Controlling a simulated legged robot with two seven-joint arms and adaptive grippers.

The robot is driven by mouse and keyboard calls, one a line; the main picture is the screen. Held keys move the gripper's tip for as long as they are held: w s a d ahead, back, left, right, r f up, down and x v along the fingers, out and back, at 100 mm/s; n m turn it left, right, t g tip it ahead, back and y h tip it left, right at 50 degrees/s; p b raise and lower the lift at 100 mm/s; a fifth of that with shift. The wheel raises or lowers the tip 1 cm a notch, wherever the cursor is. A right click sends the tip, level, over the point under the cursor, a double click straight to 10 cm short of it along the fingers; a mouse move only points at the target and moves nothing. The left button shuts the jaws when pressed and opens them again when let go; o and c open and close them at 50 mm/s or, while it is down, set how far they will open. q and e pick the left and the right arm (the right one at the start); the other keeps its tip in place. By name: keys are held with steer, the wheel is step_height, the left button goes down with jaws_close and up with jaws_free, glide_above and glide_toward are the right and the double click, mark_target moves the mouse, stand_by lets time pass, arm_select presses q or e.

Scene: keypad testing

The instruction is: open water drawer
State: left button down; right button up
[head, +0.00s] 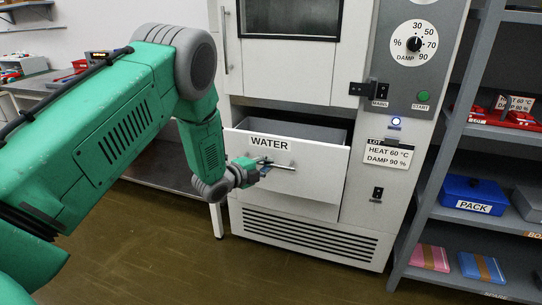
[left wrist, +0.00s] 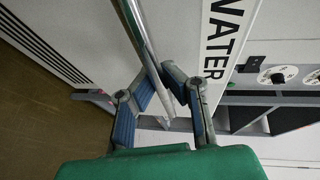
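The water drawer (head: 318,178) is a white drawer low in the grey and white machine, with a black WATER label. It stands pulled out part way, and its grey inside shows behind the front. Its metal bar handle (head: 284,167) also shows in the left wrist view (left wrist: 137,27). My left gripper (head: 264,168) is at the drawer front, at the left part of the handle. My right gripper is not in view.
A vent grille (head: 305,238) lies below the drawer. To the right, a shelf rack holds a blue PACK box (head: 473,195) and red trays (head: 495,119). A table (head: 172,170) stands left of the machine. The floor in front (head: 200,270) is clear.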

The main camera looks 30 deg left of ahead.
arm_select(q)
steer(key=s+d+p, duration=0.1)
steer(key=s+p, duration=0.1)
steer(key=s, duration=0.4)
steer(key=shift+s+d+f, duration=0.15)
steer(key=shift+s+d, duration=0.2)
steer(key=shift+s, duration=0.05)
steer(key=c, duration=1.6)
jaws_free()
steer(key=shift+a, duration=0.1)
steer(key=v, duration=1.1)
steer(key=shift+s+a, duration=0.2)
steer(key=shift+s, duration=0.2)
